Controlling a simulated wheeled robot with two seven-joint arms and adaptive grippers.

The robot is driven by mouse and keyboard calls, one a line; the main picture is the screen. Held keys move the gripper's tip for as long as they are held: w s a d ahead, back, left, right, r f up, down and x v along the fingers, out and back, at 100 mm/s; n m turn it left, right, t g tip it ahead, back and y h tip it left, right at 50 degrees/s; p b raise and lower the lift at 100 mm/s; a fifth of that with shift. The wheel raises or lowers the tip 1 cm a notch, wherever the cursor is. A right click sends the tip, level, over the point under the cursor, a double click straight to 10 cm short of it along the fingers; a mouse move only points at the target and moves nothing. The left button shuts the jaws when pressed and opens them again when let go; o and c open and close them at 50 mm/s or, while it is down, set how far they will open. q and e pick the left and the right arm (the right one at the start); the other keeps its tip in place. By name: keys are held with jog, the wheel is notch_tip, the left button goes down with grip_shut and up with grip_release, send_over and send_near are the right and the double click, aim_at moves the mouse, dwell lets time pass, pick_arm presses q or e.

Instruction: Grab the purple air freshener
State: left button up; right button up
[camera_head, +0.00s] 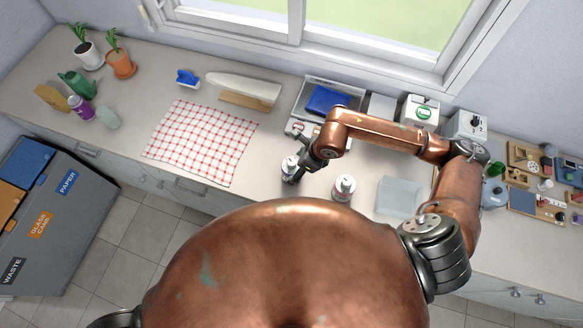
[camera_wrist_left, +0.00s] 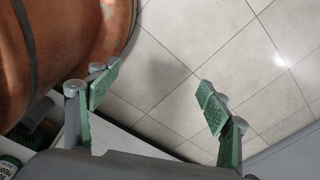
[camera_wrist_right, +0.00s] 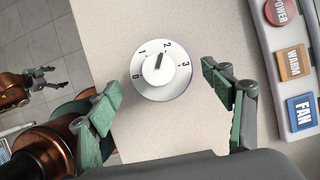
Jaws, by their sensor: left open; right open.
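The purple air freshener (camera_head: 80,106) is a purple can standing on the left part of the counter, between a tan box and a pale bottle. My right gripper (camera_head: 295,174) is far to its right, above the counter near a white round item (camera_head: 289,163). The right wrist view shows this gripper (camera_wrist_right: 163,92) open and empty, with a white dial numbered 0 to 3 (camera_wrist_right: 163,70) just beyond and between its fingers. My left gripper (camera_wrist_left: 155,90) is open and empty over the tiled floor in the left wrist view. The purple can shows in neither wrist view.
A tan box (camera_head: 52,97), a green watering can (camera_head: 77,84) and a pale bottle (camera_head: 108,118) stand close around the purple can. A checkered cloth (camera_head: 203,142) lies flat between them and my right gripper. Bins (camera_head: 55,215) stand below left.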

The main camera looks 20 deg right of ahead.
jog(key=x, duration=0.1)
jog(key=p+x, duration=0.1)
jog(key=x, duration=0.1)
jog(key=shift+w+f, duration=0.2)
jog(key=shift+w, duration=0.05)
pick_arm(q)
jog(key=shift+w+r, duration=0.7)
jog(key=shift+w, duration=0.05)
pick_arm(e)
jog(key=shift+a+f, duration=0.1)
jog(key=shift+f, duration=0.15)
jog(key=shift+c, duration=0.4)
pick_arm(q)
jog(key=shift+s, duration=0.2)
pick_arm(e)
jog(key=c, duration=1.4)
jog(key=shift+r, duration=0.1)
